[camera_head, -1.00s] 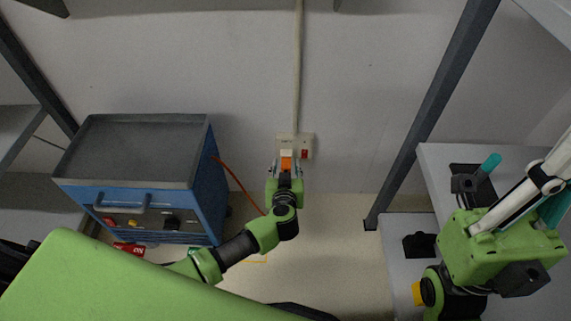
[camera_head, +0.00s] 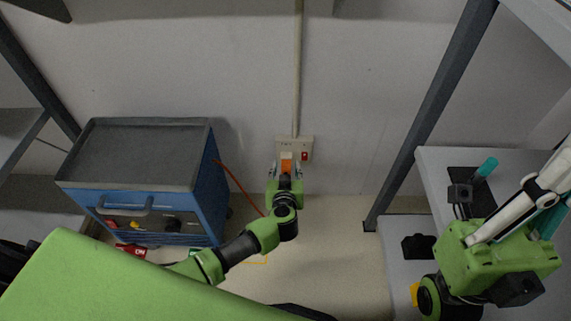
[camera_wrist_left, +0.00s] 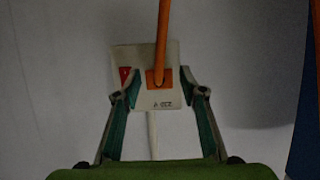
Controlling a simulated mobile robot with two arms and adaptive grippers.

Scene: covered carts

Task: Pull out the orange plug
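The orange plug (camera_head: 287,164) sits in the pale wall socket (camera_head: 308,145), beside a red switch. In the left wrist view the orange plug (camera_wrist_left: 159,79) shows in the socket plate (camera_wrist_left: 145,56), with its orange cord running upward. My left gripper (camera_head: 286,172) is at the socket. In the wrist view its two green-and-grey fingers (camera_wrist_left: 159,86) stand open on either side of the plug, with gaps between them and it.
A blue cart (camera_head: 205,190) with a grey top stands left of the socket; an orange cable (camera_head: 238,184) leaves its side. A dark post (camera_head: 435,115) and a grey shelf (camera_head: 435,160) stand at the right. A pale conduit (camera_head: 297,70) runs above the socket.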

